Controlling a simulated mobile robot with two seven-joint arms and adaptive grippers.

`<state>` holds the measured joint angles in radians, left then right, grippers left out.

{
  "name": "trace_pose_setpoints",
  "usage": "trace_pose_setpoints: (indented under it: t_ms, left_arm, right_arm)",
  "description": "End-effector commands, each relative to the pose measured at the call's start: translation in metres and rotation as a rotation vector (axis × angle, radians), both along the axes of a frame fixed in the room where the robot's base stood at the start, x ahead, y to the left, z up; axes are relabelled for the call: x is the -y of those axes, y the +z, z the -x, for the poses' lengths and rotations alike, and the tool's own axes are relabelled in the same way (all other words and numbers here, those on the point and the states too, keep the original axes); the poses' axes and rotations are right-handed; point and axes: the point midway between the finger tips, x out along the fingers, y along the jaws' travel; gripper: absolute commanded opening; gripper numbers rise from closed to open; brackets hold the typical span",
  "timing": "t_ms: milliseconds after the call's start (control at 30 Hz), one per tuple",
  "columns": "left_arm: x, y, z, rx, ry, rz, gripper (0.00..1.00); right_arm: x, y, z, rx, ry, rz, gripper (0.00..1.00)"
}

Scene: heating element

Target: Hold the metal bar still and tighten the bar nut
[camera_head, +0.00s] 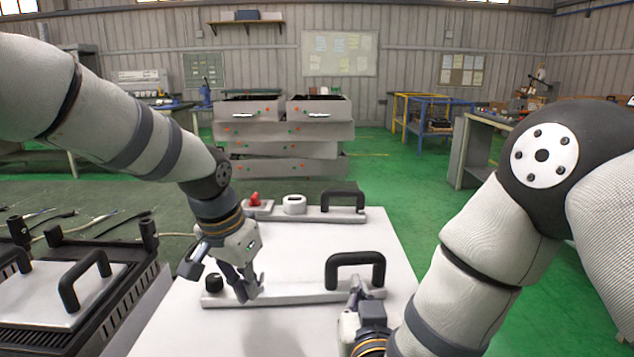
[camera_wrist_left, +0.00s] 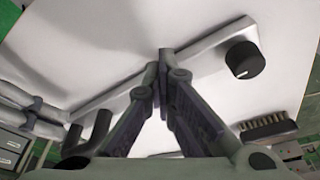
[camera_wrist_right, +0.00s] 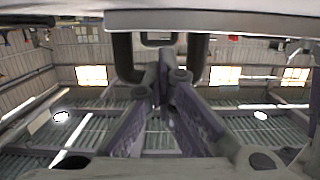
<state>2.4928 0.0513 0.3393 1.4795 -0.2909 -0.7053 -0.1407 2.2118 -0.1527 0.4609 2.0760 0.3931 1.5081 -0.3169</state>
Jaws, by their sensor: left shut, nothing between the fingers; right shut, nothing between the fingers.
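A long pale metal bar (camera_head: 300,298) lies on the white table. A round black knob (camera_head: 213,283), which looks like the bar nut, stands at its left end, and a black arched handle (camera_head: 355,268) at its right end. My left gripper (camera_head: 245,292) is shut and empty over the bar, just right of the knob; I cannot tell whether it touches the bar. The bar (camera_wrist_left: 205,58) and knob (camera_wrist_left: 243,59) also show in the left wrist view. My right gripper (camera_head: 356,284) is shut and empty by the handle. The right wrist view shows its fingertips (camera_wrist_right: 166,60) between the handle posts (camera_wrist_right: 197,58).
A second bar (camera_head: 325,216) with a handle (camera_head: 342,200), a white block (camera_head: 294,204) and a red part (camera_head: 255,199) lies farther back. A black-framed unit (camera_head: 80,290) stands at left. Table room is clear between the bars.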

Motion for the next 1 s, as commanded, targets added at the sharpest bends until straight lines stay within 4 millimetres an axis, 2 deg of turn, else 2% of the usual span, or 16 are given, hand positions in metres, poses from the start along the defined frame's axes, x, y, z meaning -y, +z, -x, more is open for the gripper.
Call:
trace_pose_setpoints:
  t_ms: [33, 733, 1000]
  left_arm:
    - [-0.0002, -0.0058, 0.0004, -0.011, -0.001, -0.002, 0.0]
    - [-0.0008, -0.0072, -0.0026, -0.012, 0.0, -0.002, 0.0]
    - [-0.0067, -0.0075, -0.0035, -0.014, 0.0, -0.004, 0.0]
  right_arm:
    - [0.0, -0.0031, 0.0, -0.005, 0.0, 0.0, 0.0]
    - [0.0, -0.0038, 0.0, -0.006, 0.0, 0.0, 0.0]
    - [0.0, -0.0039, 0.0, -0.006, 0.0, 0.0, 0.0]
